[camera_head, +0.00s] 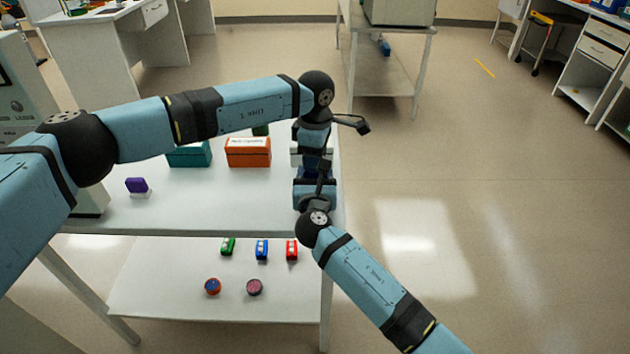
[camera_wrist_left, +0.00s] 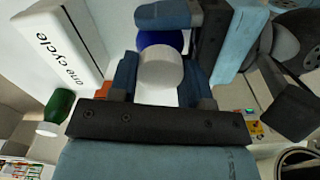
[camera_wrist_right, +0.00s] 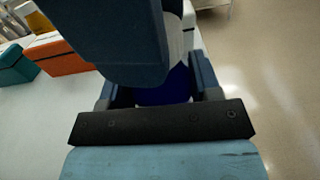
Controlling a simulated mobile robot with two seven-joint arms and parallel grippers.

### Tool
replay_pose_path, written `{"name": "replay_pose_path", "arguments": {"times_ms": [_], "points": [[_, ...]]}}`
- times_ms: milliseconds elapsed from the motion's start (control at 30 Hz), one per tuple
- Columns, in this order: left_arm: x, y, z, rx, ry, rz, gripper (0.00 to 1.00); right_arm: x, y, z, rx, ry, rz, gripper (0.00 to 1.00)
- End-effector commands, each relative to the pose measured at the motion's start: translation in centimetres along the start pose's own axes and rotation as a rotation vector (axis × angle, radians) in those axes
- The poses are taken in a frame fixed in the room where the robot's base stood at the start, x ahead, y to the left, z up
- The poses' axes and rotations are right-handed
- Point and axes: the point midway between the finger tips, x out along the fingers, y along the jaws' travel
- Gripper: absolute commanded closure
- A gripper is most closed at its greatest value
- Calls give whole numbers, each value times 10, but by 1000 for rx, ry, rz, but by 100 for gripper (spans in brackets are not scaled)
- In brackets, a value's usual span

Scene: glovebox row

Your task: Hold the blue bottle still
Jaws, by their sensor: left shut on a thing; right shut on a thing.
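The blue bottle (camera_wrist_right: 175,88) has a dark blue body and a white cap (camera_wrist_left: 158,75). My left gripper (camera_head: 313,150) points down above the table's right end. In the left wrist view its fingers are shut on the white cap, with the blue body (camera_wrist_left: 163,40) beyond. My right gripper (camera_head: 318,178) comes from the near side. In the right wrist view its fingers are shut around the blue body, partly covered by a dark blue part of the other gripper. In the head view the bottle is hidden between the grippers.
A teal box (camera_head: 188,156), an orange box (camera_head: 248,155) and a purple item (camera_head: 137,185) stand on the white table (camera_head: 220,205). A white box labelled "one cycle" (camera_wrist_left: 55,48) and a green bottle (camera_wrist_left: 58,106) are near my left gripper. Several small items lie on the lower shelf (camera_head: 180,265).

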Motion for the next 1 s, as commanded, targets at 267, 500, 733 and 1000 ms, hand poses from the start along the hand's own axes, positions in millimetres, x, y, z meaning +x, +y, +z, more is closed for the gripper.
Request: {"name": "replay_pose_path", "arguments": {"times_ms": [267, 500, 733, 1000], "points": [[0, 0, 0, 520, 1, 1, 84, 0, 0, 0, 0, 0, 0, 100], [0, 0, 0, 505, 1, 1, 35, 0, 0, 0, 0, 0, 0, 100], [0, 0, 0, 504, 1, 0, 26, 0, 0, 0, 0, 0, 0, 100], [-18, 0, 0, 504, 0, 2, 26, 0, 0, 0, 0, 0, 0, 100]]}}
